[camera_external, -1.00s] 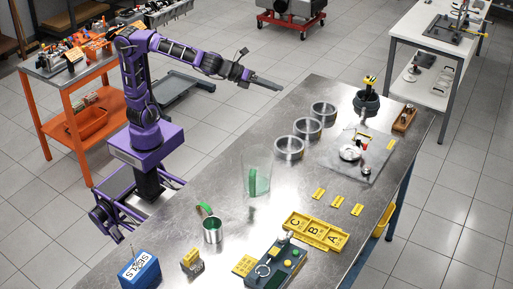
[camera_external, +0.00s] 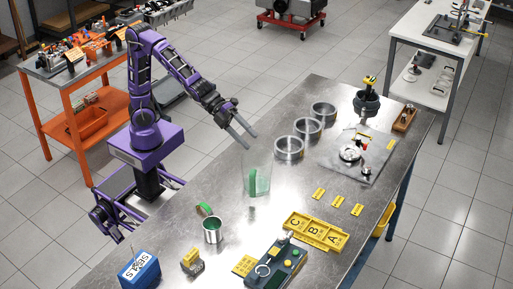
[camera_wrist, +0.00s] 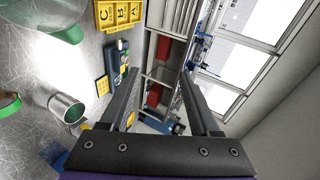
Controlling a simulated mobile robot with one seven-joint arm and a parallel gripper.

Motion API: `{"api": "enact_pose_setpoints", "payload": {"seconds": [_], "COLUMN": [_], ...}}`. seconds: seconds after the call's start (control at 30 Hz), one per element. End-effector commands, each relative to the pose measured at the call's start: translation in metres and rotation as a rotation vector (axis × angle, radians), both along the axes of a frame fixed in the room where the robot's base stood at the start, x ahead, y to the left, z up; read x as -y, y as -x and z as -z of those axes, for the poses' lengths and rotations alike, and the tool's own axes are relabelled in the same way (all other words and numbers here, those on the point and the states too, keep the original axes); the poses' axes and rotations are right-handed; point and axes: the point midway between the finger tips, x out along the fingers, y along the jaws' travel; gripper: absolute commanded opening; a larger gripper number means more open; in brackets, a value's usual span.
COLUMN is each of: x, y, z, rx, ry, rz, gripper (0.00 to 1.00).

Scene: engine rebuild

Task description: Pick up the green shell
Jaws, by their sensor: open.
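Two green pieces could be the shell, and I cannot tell which. A curved green piece (camera_external: 205,209) is at the rim of a metal cup (camera_external: 212,231) on the near left of the bench; it also shows at the left edge of the wrist view (camera_wrist: 9,106). Another green piece (camera_external: 253,186) shows in a clear container (camera_external: 259,164) mid-bench, partly cut off in the wrist view (camera_wrist: 66,33). My gripper (camera_external: 250,142) is open and empty, above the bench's left edge, behind the clear container and apart from both pieces.
Several metal rings (camera_external: 289,148) stand right of my gripper. A blue box (camera_external: 139,269) and a small yellow-topped block (camera_external: 192,262) are nearer. Bare bench (camera_external: 170,231) lies left of the cup.

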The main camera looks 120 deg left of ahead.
Motion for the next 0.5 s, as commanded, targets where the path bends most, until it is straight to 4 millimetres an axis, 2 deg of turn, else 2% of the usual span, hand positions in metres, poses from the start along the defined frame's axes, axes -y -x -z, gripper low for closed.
{"api": "enact_pose_setpoints", "payload": {"seconds": [0.03, 0.2, 0.5], "x": [0.022, 0.073, 0.136], "y": [0.004, 0.017, 0.050], "z": [0.010, 0.040, 0.100], "rx": [-0.013, -0.060, -0.171], "ry": [0.091, 0.388, 0.822], "rz": [0.010, -0.018, -0.168], "gripper": [0.63, 0.63, 0.63]}}
